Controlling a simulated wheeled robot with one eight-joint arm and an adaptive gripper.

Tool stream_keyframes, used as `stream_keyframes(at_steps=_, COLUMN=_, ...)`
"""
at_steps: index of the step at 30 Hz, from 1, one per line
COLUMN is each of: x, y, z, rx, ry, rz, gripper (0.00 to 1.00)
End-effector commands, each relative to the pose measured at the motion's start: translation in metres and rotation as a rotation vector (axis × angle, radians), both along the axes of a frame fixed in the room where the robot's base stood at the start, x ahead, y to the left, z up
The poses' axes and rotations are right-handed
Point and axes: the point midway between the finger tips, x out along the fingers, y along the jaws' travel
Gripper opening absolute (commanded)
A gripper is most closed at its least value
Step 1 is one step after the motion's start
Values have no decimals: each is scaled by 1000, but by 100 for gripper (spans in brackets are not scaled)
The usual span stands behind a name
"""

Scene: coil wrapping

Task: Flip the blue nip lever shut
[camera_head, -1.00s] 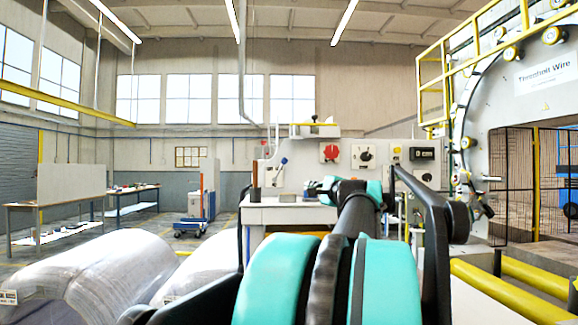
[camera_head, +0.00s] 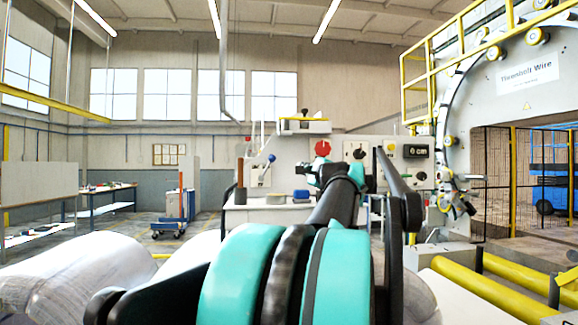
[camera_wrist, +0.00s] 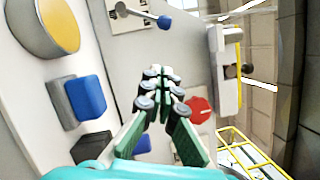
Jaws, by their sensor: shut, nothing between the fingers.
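The nip lever with a blue ball knob (camera_head: 271,158) sits on a white plate at the left of the machine's pale panel. In the wrist view its blue ball (camera_wrist: 163,22) ends a short grey arm, near the top of the picture. My gripper (camera_wrist: 158,80) is shut and empty, its fingertips pointing toward the panel. The lever lies beyond the fingertips and apart from them. In the head view my gripper (camera_head: 308,172) is small and partly hidden by my own arm, to the right of and below the lever.
A red rotary switch (camera_head: 322,148) and a black dial (camera_head: 358,152) are right of the lever. A bracket with a black knob (camera_head: 304,124) tops the panel. A blue block (camera_head: 302,195) stands on the bench below. Yellow rollers (camera_head: 490,300) lie at right.

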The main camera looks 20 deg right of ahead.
Motion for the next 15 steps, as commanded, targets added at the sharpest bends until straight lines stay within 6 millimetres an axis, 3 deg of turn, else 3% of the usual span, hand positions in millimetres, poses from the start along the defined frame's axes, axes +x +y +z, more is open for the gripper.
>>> stream_keyframes(at_steps=15, x=93, y=2, z=11, rx=1, ry=0, rz=3, gripper=0)
